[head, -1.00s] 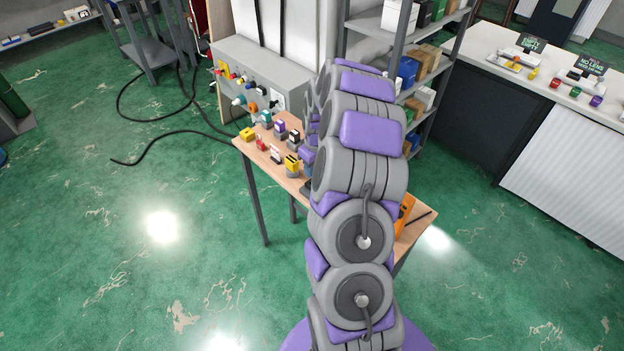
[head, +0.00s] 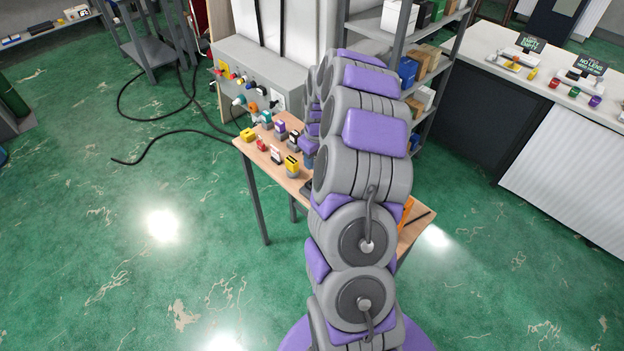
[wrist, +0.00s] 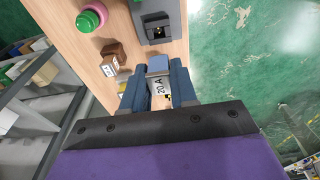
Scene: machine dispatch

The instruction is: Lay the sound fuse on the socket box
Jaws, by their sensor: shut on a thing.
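In the wrist view my gripper (wrist: 157,88) is shut on a fuse (wrist: 160,87) with a pale face marked "20 A". A blue-grey block end shows just beyond the label; I cannot tell whether it is part of the fuse. A dark grey box (wrist: 178,32) with a recess, which looks like the socket box, stands on the wooden table just beyond the fingertips. The fuse looks apart from it. In the head view my arm hides the gripper and the held fuse. Whether the fuse is sound cannot be read here.
The wooden table (head: 296,184) bears several small coloured blocks, among them a yellow one (head: 292,165) and a red one (head: 262,145). A brown labelled block (wrist: 115,53) and a green-and-pink button (wrist: 91,17) are left of the grey box. A grey panel cabinet (head: 262,62) stands behind.

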